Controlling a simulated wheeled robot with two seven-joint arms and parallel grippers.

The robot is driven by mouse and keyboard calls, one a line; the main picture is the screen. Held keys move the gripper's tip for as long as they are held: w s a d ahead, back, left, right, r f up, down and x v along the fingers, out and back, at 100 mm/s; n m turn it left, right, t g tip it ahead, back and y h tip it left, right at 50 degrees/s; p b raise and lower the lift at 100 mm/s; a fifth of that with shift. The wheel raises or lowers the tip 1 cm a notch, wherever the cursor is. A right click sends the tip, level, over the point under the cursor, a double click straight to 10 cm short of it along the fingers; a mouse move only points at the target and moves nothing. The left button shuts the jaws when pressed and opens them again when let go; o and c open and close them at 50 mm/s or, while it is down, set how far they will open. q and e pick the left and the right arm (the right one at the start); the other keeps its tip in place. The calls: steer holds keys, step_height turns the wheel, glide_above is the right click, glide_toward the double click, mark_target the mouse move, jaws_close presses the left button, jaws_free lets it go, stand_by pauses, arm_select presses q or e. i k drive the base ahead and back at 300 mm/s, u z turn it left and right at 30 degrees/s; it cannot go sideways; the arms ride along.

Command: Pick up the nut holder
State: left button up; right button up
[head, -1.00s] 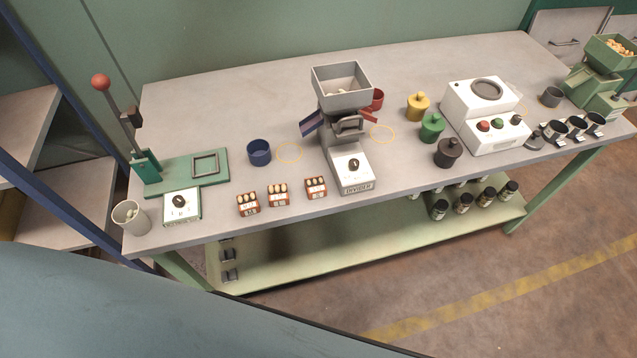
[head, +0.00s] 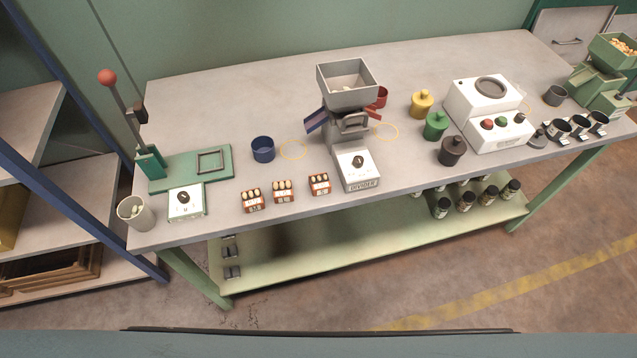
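I cannot tell for certain which thing is the nut holder. A pale cup (head: 136,212) with a few light nuts in it stands at the table's front left corner. Three small orange-brown boxes with pale nuts in their tops stand in a row near the front edge: the left box (head: 251,200), the middle box (head: 284,191) and the right box (head: 320,184). The grey divider machine (head: 357,168) behind them has a square hopper (head: 347,83) with some pale nuts inside. Neither of my grippers shows in view.
The table (head: 240,95) also bears a green lever press (head: 190,168), a blue cup (head: 263,149), a red cup (head: 378,97), yellow, green and dark lidded pots, and a white machine (head: 488,112). Dark jars stand on the lower shelf (head: 350,235). Floor shows in front.

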mark_target(320, 184)
steer(key=u, duration=2.5)
steer(key=k, duration=0.5)
steer(key=z, duration=0.95)
